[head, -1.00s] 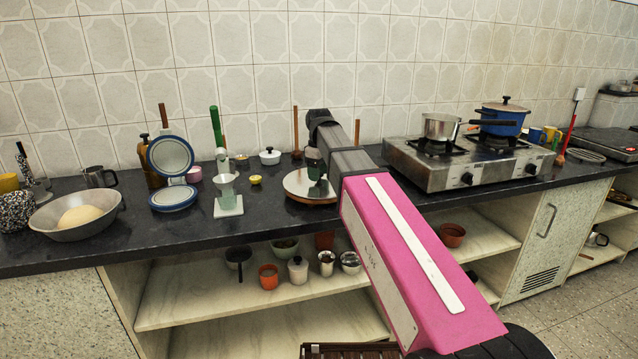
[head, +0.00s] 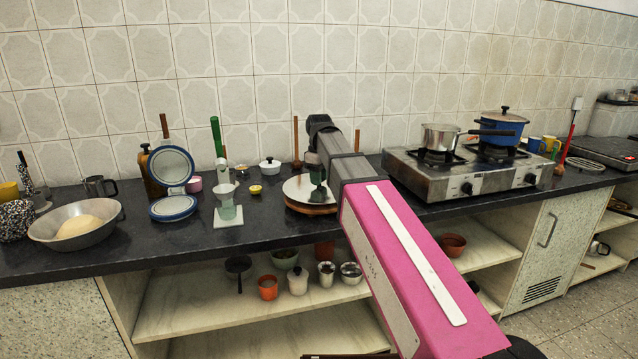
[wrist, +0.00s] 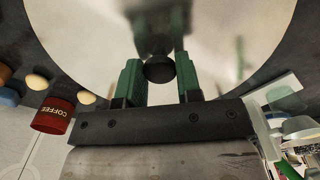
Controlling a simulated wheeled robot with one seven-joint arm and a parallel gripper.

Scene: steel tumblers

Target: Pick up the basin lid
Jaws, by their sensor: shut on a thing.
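The basin lid is a shiny round steel disc (head: 296,188) with a dark knob; it fills much of the wrist view (wrist: 85,45). In the head view it is above a round wooden board (head: 312,209) on the dark counter, and the wood shows below its near edge. I cannot tell whether lid and board touch. My gripper (wrist: 159,78) has green fingers on either side of the black knob (wrist: 159,69) and is shut on it. In the head view my gripper (head: 318,177) is partly hidden by my pink arm.
A steel basin (head: 76,223) with dough stands at the left. A blue-rimmed press (head: 172,205) and a pale green dispenser (head: 227,213) stand left of the lid. A gas stove (head: 468,172) with pots stands to the right. A red coffee tin (wrist: 52,115) shows in the wrist view.

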